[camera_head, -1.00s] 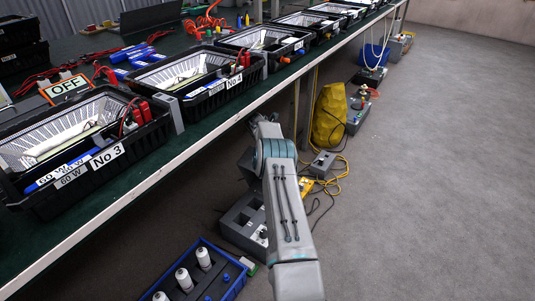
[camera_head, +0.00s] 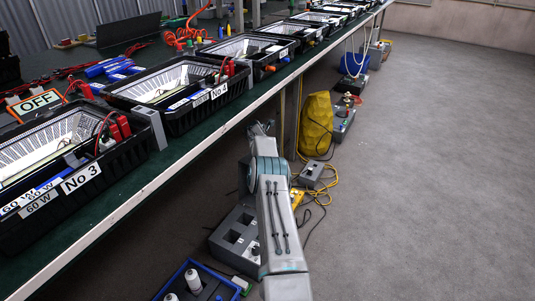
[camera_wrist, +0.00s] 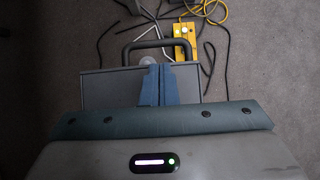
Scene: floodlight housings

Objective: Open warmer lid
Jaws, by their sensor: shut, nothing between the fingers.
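In the wrist view, a flat grey panel (camera_wrist: 108,88) with a dark arched handle (camera_wrist: 150,45) at its far edge lies below my gripper (camera_wrist: 160,70); it looks like the warmer lid and lies flat. My gripper's two blue fingers are together, empty, over the middle of the panel, with their tips just short of the handle. I cannot tell whether they touch the panel. In the head view, my arm hides the gripper and the panel. A grey box with square openings (camera_head: 220,243) stands on the floor left of my arm; I cannot tell whether it belongs to the warmer.
A yellow control box (camera_wrist: 184,38) and loose cables lie beyond the handle. A long table (camera_head: 165,180) with floodlight cases runs along the left. A blue crate (camera_head: 165,290) with white bottles stands below it. A yellow bag (camera_head: 317,125) stands further off. The floor at right is clear.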

